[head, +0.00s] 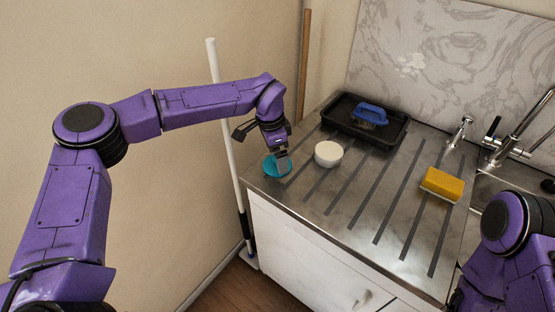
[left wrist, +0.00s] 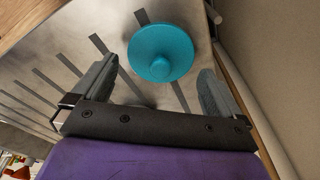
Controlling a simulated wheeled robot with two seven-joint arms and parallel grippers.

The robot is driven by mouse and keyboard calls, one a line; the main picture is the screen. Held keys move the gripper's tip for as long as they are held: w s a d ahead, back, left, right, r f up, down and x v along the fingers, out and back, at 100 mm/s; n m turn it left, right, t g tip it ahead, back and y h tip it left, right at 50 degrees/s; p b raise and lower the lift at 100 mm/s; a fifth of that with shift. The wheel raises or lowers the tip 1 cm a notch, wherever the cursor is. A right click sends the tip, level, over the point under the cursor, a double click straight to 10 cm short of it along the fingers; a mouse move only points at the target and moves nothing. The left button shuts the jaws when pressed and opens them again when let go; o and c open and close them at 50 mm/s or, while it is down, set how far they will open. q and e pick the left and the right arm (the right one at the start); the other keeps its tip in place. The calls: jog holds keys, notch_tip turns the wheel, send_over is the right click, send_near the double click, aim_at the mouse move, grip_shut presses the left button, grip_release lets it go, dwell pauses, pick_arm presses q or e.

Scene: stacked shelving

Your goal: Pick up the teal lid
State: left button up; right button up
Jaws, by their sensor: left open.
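The teal lid (head: 271,168) lies on the metal draining board at its left corner, partly covered by my left gripper in the head view. In the left wrist view the round teal lid (left wrist: 160,52) shows a small knob at its centre. My left gripper (head: 281,158) is open, with its fingers pointing down at the lid. In the left wrist view the lid lies just beyond the two fingertips (left wrist: 161,75), roughly centred between them; contact cannot be told. My right arm shows at the right edge of the head view, but its gripper is out of view.
A white bowl (head: 328,154) stands just right of the lid. A black tray (head: 365,122) with a blue-handled brush (head: 371,113) is behind it. A yellow sponge (head: 442,185) lies farther right, near the sink and tap (head: 515,130). A white pole (head: 226,130) leans at the counter's left.

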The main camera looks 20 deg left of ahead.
pick_arm(q)
notch_tip(320, 180, down, 2)
jog(key=shift+f, duration=0.15)
jog(key=c, duration=0.8)
